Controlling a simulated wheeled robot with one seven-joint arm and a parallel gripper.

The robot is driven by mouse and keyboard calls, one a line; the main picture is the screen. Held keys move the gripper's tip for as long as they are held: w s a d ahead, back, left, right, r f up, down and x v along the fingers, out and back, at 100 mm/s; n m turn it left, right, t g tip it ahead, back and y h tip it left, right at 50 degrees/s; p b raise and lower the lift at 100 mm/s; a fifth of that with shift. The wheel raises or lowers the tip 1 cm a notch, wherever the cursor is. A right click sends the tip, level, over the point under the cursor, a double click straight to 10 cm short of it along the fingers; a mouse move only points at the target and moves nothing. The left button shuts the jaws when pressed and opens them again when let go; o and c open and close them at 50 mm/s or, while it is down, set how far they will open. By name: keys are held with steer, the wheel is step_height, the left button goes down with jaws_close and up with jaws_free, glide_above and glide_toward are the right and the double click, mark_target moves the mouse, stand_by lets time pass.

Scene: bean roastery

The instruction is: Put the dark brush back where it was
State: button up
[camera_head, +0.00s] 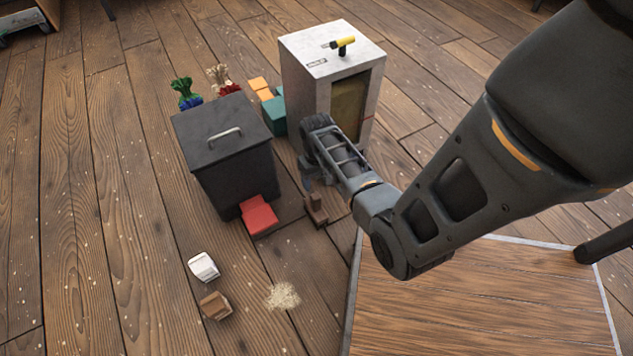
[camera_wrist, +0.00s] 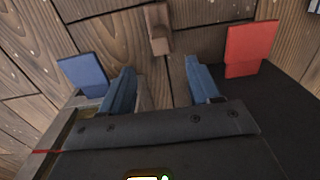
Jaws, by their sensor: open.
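A small dark brown piece (camera_head: 316,209), which may be the dark brush, rests on the floor between the black bin and the white cabinet. It also shows in the wrist view (camera_wrist: 159,28), beyond my fingertips and roughly in line with the gap between them. I cannot make out bristles on it. My gripper (camera_head: 308,184) points down close to it, beside the cabinet. In the wrist view its two blue-grey fingers (camera_wrist: 160,85) are apart with nothing held between them.
A black lidded bin (camera_head: 190,132) with a red panel (camera_head: 259,214) stands left of my gripper. A white cabinet (camera_head: 297,80) stands behind. A blue panel (camera_wrist: 83,75) shows in the wrist view. White (camera_head: 203,267) and brown (camera_head: 214,306) blocks and a pale pile (camera_head: 282,296) lie in front.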

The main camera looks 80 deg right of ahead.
steer(key=s+a+r+n+t+h, duration=0.1)
steer(key=a+r+n+t+h, duration=0.15)
steer(key=a, duration=0.65)
steer(key=s+a+r+n+t+h, duration=0.1)
steer(key=s+a+r+n+t, duration=0.2)
steer(key=a, duration=0.7)
steer(key=s+a+r+n+t+y, duration=0.1)
steer(key=s+a+r+t, duration=0.1)
steer(key=r, duration=0.8)
steer(key=s+a+r+n+t+y, duration=0.1)
steer(key=a+r+t, duration=0.3)
steer(key=r, duration=0.7)
steer(key=s+a+r+n+t+y, duration=0.1)
steer(key=s+a+r+n+t, duration=0.1)
steer(key=a+r, duration=0.5)
step_height(320, 180, up, 4)
steer(key=shift+s+r+t, duration=0.2)
steer(key=shift+s+t, duration=0.25)
steer(key=shift+t, duration=0.2)
steer(key=shift+n, duration=0.25)
